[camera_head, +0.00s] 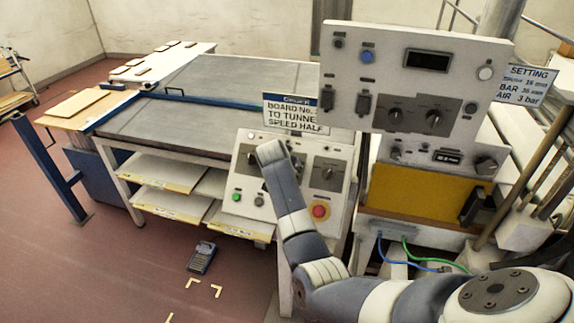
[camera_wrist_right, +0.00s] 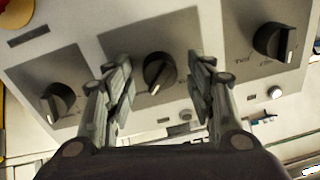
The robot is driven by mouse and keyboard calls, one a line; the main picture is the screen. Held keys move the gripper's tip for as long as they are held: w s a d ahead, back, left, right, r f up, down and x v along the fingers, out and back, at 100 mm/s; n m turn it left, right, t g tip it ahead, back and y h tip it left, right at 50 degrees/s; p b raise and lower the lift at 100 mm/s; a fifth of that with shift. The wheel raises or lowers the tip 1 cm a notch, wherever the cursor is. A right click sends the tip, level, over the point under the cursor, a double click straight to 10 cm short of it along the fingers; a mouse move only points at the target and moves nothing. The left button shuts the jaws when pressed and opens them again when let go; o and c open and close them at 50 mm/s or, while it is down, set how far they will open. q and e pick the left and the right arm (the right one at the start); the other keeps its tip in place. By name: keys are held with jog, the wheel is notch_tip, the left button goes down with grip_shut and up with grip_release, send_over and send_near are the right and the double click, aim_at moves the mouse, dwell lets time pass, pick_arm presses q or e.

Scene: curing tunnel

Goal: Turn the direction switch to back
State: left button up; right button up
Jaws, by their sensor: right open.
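The small sloped control panel (camera_head: 240,207) stands at the table's end in the head view, and my right arm covers its middle. The wrist view shows a row of black rotary knobs: a left one (camera_wrist_right: 58,102), a middle one (camera_wrist_right: 158,73) and a right one (camera_wrist_right: 274,41). Their labels are not readable, so I cannot tell which is the direction switch. My right gripper (camera_wrist_right: 160,78) is open, its fingers on either side of the middle knob with gaps. That knob's white mark points down, slightly left, in the wrist view. My left gripper is out of view.
A red stop button (camera_head: 320,211) and a green button (camera_head: 236,197) sit low on the panel. A larger upright panel (camera_head: 400,75) stands behind to the right. A sign (camera_head: 291,113) stands behind the small panel.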

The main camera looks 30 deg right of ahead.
jog(key=c, duration=1.1)
jog(key=shift+o, duration=0.2)
jog(key=n, duration=0.4)
jog(key=shift+n, duration=0.3)
jog(key=n, duration=0.4)
jog(key=shift+w+n+g, duration=0.1)
jog(key=shift+n+g, duration=0.2)
jog(key=n, duration=0.4)
jog(key=shift+a+n, duration=0.15)
jog(key=shift+n, duration=2.15)
